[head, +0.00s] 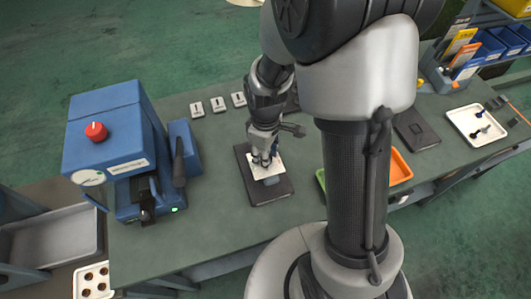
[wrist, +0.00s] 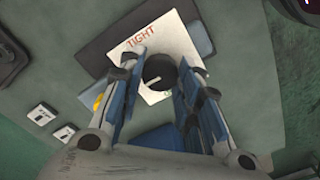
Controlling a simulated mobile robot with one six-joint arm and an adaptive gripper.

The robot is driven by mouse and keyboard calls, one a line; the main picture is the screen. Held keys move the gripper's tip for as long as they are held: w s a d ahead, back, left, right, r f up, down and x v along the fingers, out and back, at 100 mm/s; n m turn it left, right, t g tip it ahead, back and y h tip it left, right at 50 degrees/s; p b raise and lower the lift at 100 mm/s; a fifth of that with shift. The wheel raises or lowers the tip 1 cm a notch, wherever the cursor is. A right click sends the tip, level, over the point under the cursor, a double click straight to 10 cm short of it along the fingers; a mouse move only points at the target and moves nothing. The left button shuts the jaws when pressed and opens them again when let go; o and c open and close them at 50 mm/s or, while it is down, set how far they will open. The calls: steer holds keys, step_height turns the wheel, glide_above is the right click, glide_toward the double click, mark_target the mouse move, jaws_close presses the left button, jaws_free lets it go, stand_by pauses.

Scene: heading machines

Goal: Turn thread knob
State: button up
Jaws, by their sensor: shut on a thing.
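The thread knob (wrist: 159,70) is a round black knob with a pale pointer line. It stands on a white card (wrist: 164,41) printed "TIGHT"; other lettering lies partly hidden beside my right finger. The card (head: 270,172) lies on a dark plate (head: 270,193) on the bench in the head view. My gripper (head: 264,160) points down over the card. In the wrist view my gripper (wrist: 160,74) has a blue-and-black finger on each side of the knob and is shut on it. In the head view my gripper hides the knob.
A blue machine (head: 105,125) with a red knob (head: 96,131) stands at the bench's left. Small white labelled cards (head: 218,104) lie behind the plate. An orange tray (head: 400,167) is partly behind my arm. A white tray (head: 476,124) holds small parts at right.

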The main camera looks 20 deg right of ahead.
steer(key=m, duration=0.4)
steer(key=shift+m, duration=0.4)
steer(key=m, duration=0.9)
steer(key=shift+p, duration=0.3)
steer(key=m, duration=0.4)
steer(key=shift+m, duration=0.3)
stand_by(0.6)
steer(key=o, duration=1.1)
